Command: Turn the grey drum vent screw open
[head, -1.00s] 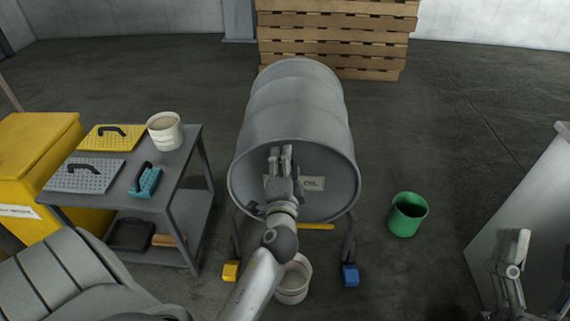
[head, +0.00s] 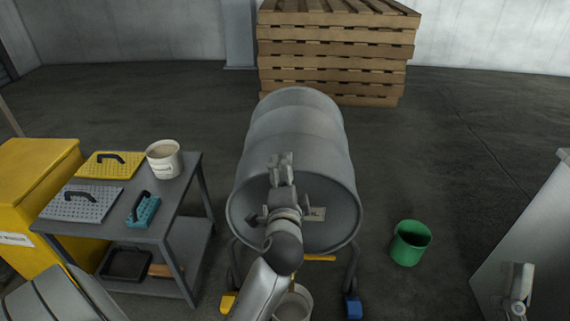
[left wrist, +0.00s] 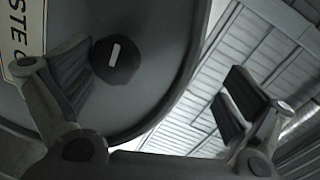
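The grey drum (head: 298,130) lies on its side with its round end facing me and a label (head: 317,213) on that end. In the left wrist view the drum end (left wrist: 155,75) fills the left side. The vent screw (left wrist: 115,60), a dark round knob with a pale bar mark, sits near its rim. My left gripper (head: 281,168) is in front of the upper drum end and hides the screw in the head view. Its fingers (left wrist: 155,88) are wide apart and empty; the knob appears close beside the left finger. My right gripper (head: 518,290) is at the lower right, its fingers unclear.
A green bucket (head: 410,243) is on the floor right. Another bucket (head: 293,305) is under the drum. Pallets (head: 335,60) stand behind.

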